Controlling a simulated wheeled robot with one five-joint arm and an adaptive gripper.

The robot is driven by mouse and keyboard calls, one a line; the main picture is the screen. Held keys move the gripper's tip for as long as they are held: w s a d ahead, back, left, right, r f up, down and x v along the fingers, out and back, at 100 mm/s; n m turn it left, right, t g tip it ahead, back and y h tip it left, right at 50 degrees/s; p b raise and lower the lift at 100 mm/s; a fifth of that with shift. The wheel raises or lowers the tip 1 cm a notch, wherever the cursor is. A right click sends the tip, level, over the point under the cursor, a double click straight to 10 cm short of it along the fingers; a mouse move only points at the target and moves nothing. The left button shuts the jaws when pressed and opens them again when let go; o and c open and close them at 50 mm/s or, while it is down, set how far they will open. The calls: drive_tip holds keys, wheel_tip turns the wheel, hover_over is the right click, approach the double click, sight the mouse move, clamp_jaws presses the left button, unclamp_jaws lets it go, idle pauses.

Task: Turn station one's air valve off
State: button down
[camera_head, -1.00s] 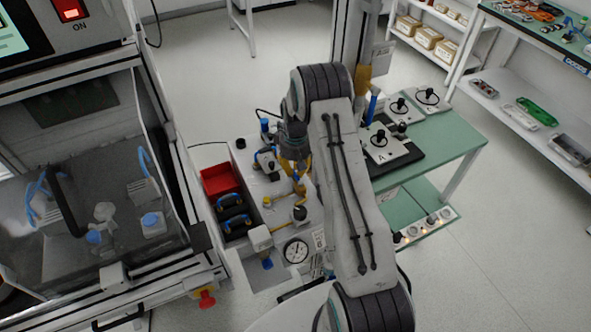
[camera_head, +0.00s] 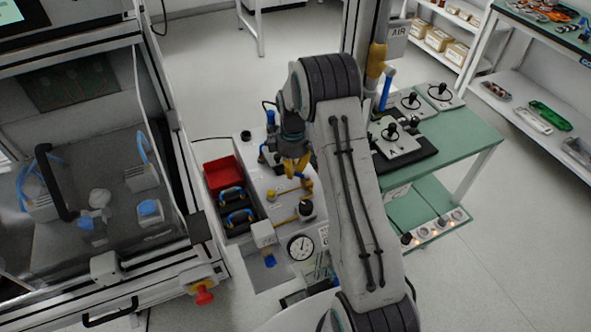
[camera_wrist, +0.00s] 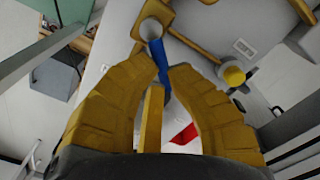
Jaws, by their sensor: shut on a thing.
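The lever joins a pale round hub (camera_wrist: 151,29) on a yellow pipe fitting (camera_wrist: 167,14). Whether this is station one's air valve cannot be read here. Another blue lever (camera_head: 386,90) stands beside a yellow pipe (camera_head: 376,62) under an AIR sign (camera_head: 397,28) at the right.
A red bin (camera_head: 222,172), blue-handled items (camera_head: 238,218) and a round gauge (camera_head: 301,247) are on the bench unit. A glazed machine (camera_head: 90,180) stands left. A green table (camera_head: 455,135) with grey fixtures is at right. Open floor (camera_head: 500,240) lies right.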

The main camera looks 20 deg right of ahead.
drive_tip(key=n, duration=0.1)
drive_tip(key=n+b, duration=0.1)
drive_tip(key=s+a+n, duration=0.1)
drive_tip(key=shift+s+f, duration=0.1)
drive_tip(key=shift+f, duration=0.2)
drive_tip(key=shift+s+a+n+b, duration=0.1)
drive_tip(key=shift+s+n+b, duration=0.15)
drive_tip(key=shift+n, duration=0.4)
drive_tip(key=shift+s+a+n+b, duration=0.15)
drive_tip(key=shift+n+b, duration=0.1)
drive_tip(key=shift+n, duration=0.4)
drive_tip(key=shift+s, duration=0.1)
drive_tip(key=c, duration=1.1)
unclamp_jaws()
drive_tip(key=shift+d+r, duration=0.1)
drive_tip(key=shift+r, duration=0.05)
drive_tip(key=shift+w+r, duration=0.15)
drive_tip(key=shift+w, duration=0.05)
wheel_tip(320, 180, up, 12)
drive_tip(key=shift+f, duration=0.1)
drive_tip(key=shift+o, duration=0.2)
